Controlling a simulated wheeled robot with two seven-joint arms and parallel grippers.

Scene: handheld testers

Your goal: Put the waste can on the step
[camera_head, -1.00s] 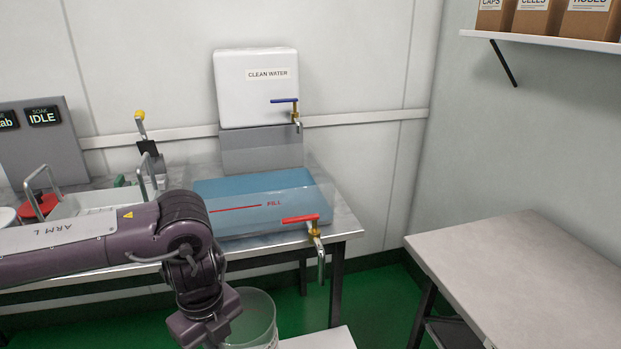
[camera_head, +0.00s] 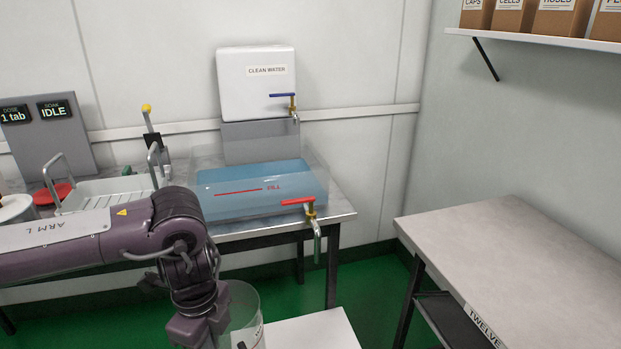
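The waste can is a clear, round, see-through container (camera_head: 246,312) at the bottom centre of the head view, below the bench. The step appears to be the white flat-topped block (camera_head: 318,332) just right of the can, at the bottom edge. My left gripper (camera_head: 240,344) is at the can's left side, with its fingers mostly cut off by the frame and hidden by my arm. I cannot tell whether it grips the can. The can's base is out of view, so I cannot tell what it rests on. My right gripper is not in view.
A blue-filled clear tank (camera_head: 262,190) with a red-handled tap (camera_head: 312,215) stands on the metal bench above the can. A clean water box (camera_head: 257,82) is behind. A grey table (camera_head: 520,255) stands at right. Green floor (camera_head: 375,290) is free between bench and table.

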